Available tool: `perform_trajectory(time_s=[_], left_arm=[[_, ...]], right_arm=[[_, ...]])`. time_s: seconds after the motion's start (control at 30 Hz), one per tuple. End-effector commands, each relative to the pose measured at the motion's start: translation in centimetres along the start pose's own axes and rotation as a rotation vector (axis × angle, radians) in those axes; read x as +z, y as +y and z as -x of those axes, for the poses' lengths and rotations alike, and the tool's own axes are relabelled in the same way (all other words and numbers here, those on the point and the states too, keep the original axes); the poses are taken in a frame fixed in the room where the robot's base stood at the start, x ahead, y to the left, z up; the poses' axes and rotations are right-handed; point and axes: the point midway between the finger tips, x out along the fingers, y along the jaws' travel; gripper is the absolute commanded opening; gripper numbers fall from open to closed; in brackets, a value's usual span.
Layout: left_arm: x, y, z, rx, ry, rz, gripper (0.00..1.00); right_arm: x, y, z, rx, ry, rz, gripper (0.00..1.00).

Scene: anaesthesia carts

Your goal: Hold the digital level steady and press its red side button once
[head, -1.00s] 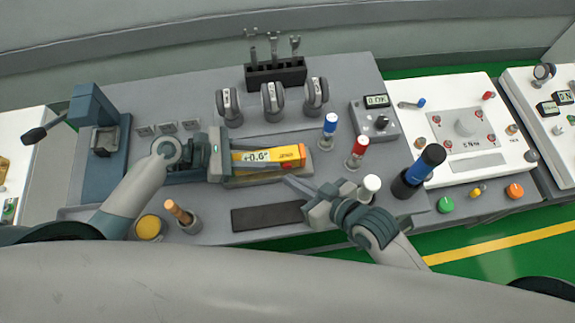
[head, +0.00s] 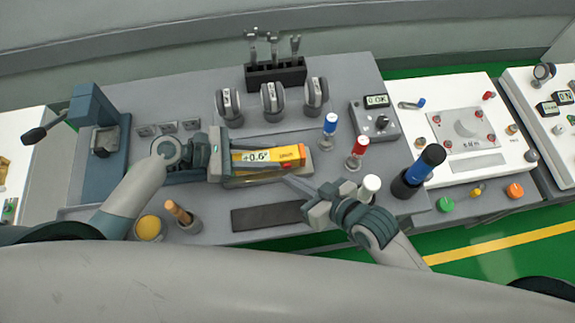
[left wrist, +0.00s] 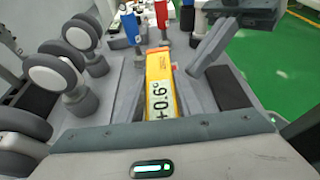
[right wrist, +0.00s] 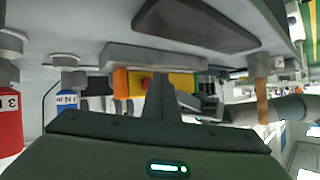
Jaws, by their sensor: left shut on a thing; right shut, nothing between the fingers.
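The digital level (head: 268,157) is a yellow-orange bar lying on the grey bench, its display reading about +0.6. My left gripper (head: 232,160) is shut on its left part; the fingers are hard to make out. The level's display also shows in the left wrist view (left wrist: 160,92).
A blue-topped post (head: 330,124) and a red-topped post (head: 358,147) stand right of the level. A white-topped post (head: 370,184) is close to my right gripper. Three round gauges (head: 272,102) stand behind. A dark mat (head: 265,217) lies in front.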

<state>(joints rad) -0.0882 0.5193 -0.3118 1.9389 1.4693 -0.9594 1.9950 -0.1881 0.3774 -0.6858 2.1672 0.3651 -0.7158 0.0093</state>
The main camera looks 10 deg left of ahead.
Motion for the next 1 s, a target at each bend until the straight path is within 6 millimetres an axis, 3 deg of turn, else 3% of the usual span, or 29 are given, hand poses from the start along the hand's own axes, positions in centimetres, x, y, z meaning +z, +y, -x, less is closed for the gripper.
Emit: perform_trajectory(time_s=[1.0], left_arm=[[0.01, 0.00, 0.00, 0.000, 0.000, 0.000, 0.03]], right_arm=[[-0.55, 0.51, -0.72, 0.000, 0.000, 0.000, 0.00]])
